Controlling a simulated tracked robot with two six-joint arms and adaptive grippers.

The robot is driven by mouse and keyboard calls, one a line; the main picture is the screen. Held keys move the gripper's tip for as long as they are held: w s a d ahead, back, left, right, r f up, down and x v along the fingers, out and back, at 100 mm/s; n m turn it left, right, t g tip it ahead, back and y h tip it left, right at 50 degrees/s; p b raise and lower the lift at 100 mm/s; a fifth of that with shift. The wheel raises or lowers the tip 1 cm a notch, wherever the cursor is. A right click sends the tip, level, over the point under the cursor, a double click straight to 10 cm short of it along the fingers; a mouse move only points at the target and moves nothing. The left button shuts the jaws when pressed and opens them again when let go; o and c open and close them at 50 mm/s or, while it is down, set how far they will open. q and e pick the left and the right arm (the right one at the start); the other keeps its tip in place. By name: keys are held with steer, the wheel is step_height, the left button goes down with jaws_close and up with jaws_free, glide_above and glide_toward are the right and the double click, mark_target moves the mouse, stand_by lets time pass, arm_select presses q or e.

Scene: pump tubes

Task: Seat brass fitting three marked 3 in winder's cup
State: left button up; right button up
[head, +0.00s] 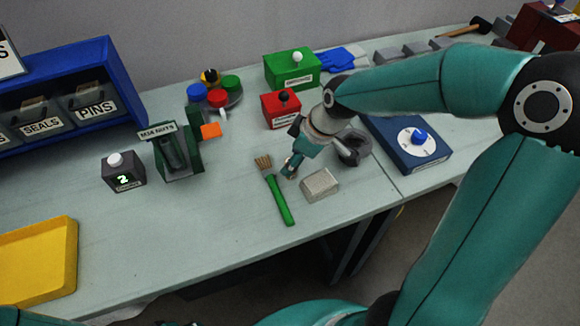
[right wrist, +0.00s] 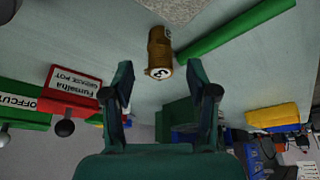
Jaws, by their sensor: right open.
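The brass fitting (right wrist: 158,52) shows in the right wrist view, its end face marked 3 towards the camera. It lies just beyond and between the fingertips of my right gripper (right wrist: 160,80), which is open and empty. In the head view my right gripper (head: 290,170) is low over the table, between the brush and the grey block; it mostly hides the fitting there. A dark round dish-like thing (head: 353,150) stands behind and right of the gripper; I cannot tell if it is the winder's cup. My left gripper is not in view.
A green-handled brush (head: 279,200) lies left of the gripper, a grey block (head: 320,185) to its right. A red box (head: 281,110), green box (head: 293,68) and blue dial box (head: 425,155) stand behind. The table's front left is clear up to the yellow tray (head: 68,262).

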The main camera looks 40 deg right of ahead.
steer(key=shift+x, duration=1.35)
jaws_close()
steer(key=shift+r, duration=0.1)
